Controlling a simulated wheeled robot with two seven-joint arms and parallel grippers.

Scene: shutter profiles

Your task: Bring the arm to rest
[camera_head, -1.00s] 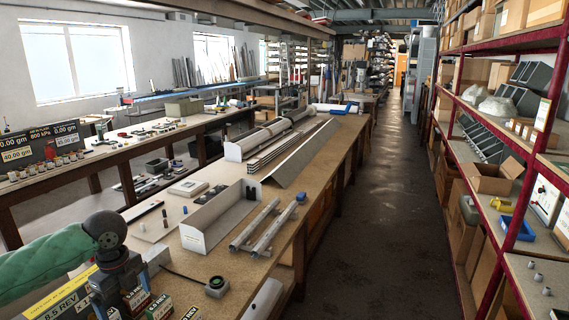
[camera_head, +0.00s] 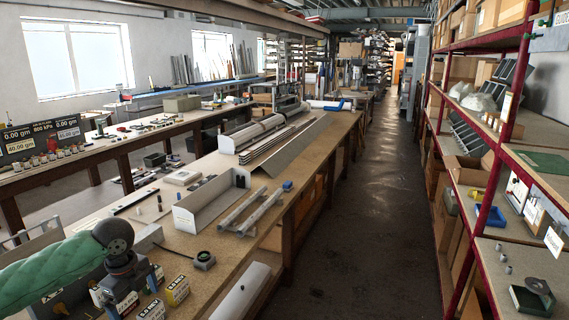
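My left arm (camera_head: 50,268), in a green quilted sleeve, comes in from the lower left. Its dark wrist (camera_head: 118,262) hangs over the near left end of the long workbench (camera_head: 225,255). The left gripper points down among small labelled boxes; its fingertips cannot be made out, so whether it is open or shut is unclear. My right arm and gripper are out of view.
Labelled boxes (camera_head: 177,290) stand close beside the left wrist. A white tray (camera_head: 205,205), metal profiles (camera_head: 250,212) and a small dark device (camera_head: 204,260) lie on the bench. Shelving (camera_head: 480,165) stands right, with a clear aisle (camera_head: 375,210) between.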

